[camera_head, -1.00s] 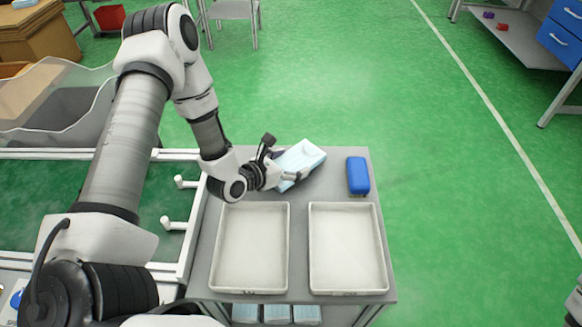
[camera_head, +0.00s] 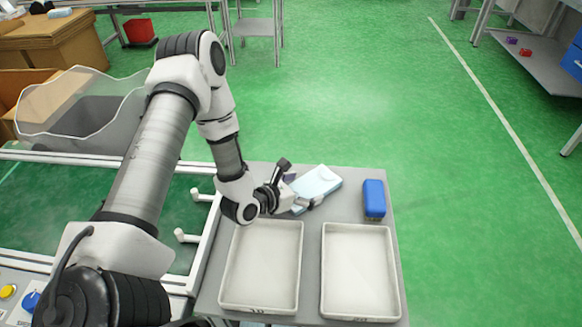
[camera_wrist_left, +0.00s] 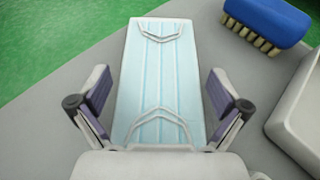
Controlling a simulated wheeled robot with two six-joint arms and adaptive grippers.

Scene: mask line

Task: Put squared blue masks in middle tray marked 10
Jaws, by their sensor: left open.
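A light blue pleated mask, or a flat stack of them (camera_head: 320,182), lies on the grey table top behind the trays. In the left wrist view the mask (camera_wrist_left: 158,60) runs lengthwise between my fingers, with white ear loops on top. My left gripper (camera_head: 300,186) is open, one finger on each side of the mask's near part, with gaps visible in the left wrist view (camera_wrist_left: 158,97). An empty white tray (camera_head: 233,265) stands at the table's front left, with a faint mark resembling 10 on its front rim. My right gripper is out of view.
A second empty white tray (camera_head: 326,270) stands to the right. A blue brush (camera_head: 374,197) lies behind it, right of the mask; it also shows in the left wrist view (camera_wrist_left: 268,18). A white-railed line (camera_head: 205,240) borders the table's left. Green floor lies behind.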

